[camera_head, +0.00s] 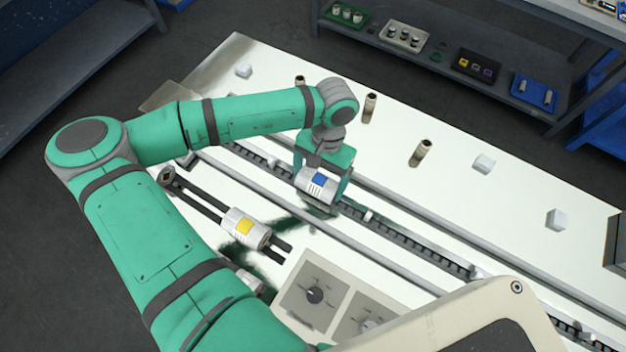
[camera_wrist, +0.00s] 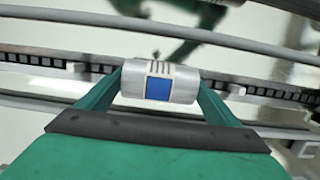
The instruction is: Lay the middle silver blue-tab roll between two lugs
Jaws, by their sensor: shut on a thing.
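The silver roll with the blue tab (camera_head: 318,184) is held in my gripper (camera_head: 320,188), which is shut on it. In the wrist view the roll (camera_wrist: 160,82) lies crosswise between the two green fingers, its blue tab facing the camera. The roll is over the dark chain track (camera_head: 400,232) that runs between two grey rails. A white lug (camera_head: 368,214) stands on the track to the right of the roll. In the wrist view a light lug (camera_wrist: 238,90) shows right of the gripper. I cannot tell whether the roll touches the track.
A silver roll with a yellow tab (camera_head: 246,227) sits on dark parallel bars in front of the track. A control panel with knobs (camera_head: 315,294) is nearby. Small brown-and-cream cylinders (camera_head: 421,152) and white blocks (camera_head: 484,163) stand on the table behind.

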